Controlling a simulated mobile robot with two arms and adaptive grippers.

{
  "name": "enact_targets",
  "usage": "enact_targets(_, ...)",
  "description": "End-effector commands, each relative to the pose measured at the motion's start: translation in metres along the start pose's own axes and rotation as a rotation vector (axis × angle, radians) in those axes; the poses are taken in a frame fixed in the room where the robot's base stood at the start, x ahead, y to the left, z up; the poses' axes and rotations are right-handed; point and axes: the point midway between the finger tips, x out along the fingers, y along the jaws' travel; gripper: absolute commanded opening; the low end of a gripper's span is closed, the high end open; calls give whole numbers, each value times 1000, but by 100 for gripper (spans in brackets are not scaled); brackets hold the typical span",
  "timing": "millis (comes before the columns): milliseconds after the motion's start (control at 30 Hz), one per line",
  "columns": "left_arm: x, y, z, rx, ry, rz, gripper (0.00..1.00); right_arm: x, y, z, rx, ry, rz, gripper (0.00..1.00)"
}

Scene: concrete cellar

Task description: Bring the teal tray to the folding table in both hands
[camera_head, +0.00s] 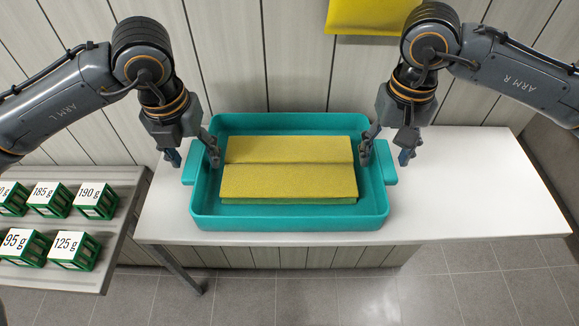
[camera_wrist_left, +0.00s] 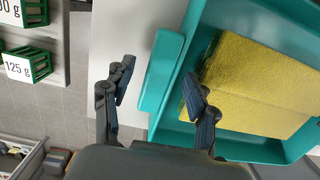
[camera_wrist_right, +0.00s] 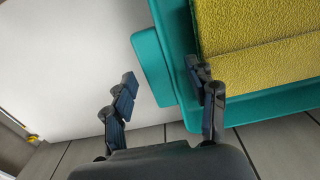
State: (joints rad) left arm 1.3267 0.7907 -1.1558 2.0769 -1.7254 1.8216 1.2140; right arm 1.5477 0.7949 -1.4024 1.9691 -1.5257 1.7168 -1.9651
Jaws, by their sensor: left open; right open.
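The teal tray (camera_head: 290,224) sits on a white table (camera_head: 480,180) and holds two yellow sponge-like slabs (camera_head: 290,182). It has a handle on each side. My left gripper (camera_head: 193,160) is open at the left handle (camera_head: 188,168), one finger outside it and one over the tray's inside. The left wrist view shows this handle (camera_wrist_left: 160,75) between the open fingers. My right gripper (camera_head: 386,157) is open at the right handle (camera_head: 386,177), with its fingers on either side. The right wrist view shows that handle (camera_wrist_right: 152,68) between the fingers. I cannot tell whether any finger touches.
A grey shelf (camera_head: 140,185) at the left carries green crates with weight labels (camera_head: 75,250). A yellow item (camera_head: 368,15) hangs on the panelled wall behind. The white table is bare to the right of the tray. Tiled floor lies in front.

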Motion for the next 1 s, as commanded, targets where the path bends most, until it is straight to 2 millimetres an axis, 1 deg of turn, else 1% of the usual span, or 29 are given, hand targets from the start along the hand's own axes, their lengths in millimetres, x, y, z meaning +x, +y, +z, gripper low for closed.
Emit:
enact_targets(100, 10, 0, 0, -1, 2, 0, 58, 9, 0, 0, 0, 0, 1, 58)
enact_targets(200, 13, 0, 0, 0, 0, 0, 58, 13, 0, 0, 0, 0, 0, 58)
enact_targets(467, 14, 0, 0, 0, 0, 0, 58, 14, 0, 0, 0, 0, 0, 58)
enact_targets(500, 14, 0, 0, 0, 0, 0, 53, 14, 0, 0, 0, 0, 0, 53)
enact_targets(567, 14, 0, 0, 0, 0, 0, 41, 14, 0, 0, 0, 0, 0, 41)
enact_targets(600, 14, 0, 0, 0, 0, 0, 33, 14, 0, 0, 0, 1, 0, 33)
enact_targets(667, 14, 0, 0, 0, 0, 0, 21, 14, 0, 0, 0, 1, 0, 21)
enact_targets(700, 14, 0, 0, 0, 0, 0, 13, 14, 0, 0, 0, 1, 0, 13)
enact_targets(767, 14, 0, 0, 0, 0, 0, 0, 14, 0, 0, 0, 1, 0, 0)
enact_targets(1000, 13, 0, 0, 0, 0, 1, 0, 13, 0, 0, 0, 1, 1, 0)
